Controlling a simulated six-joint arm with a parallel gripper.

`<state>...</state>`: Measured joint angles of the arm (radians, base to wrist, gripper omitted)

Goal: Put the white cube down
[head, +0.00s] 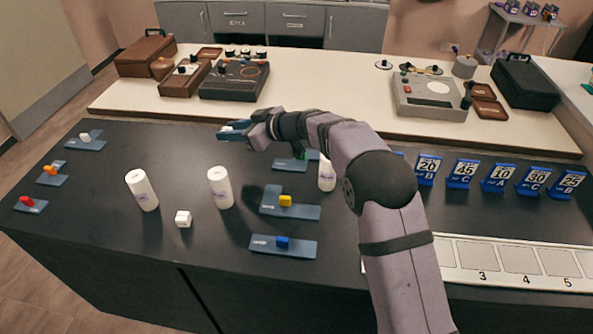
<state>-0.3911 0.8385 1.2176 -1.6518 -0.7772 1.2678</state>
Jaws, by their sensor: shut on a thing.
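The piece is too small and too covered by the fingers to identify.
White cylinders (142,190) (220,188) stand upright; a third (327,174) is partly behind my arm. Blue number stands (498,180) line the right. Dark table around the white cube is bare.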

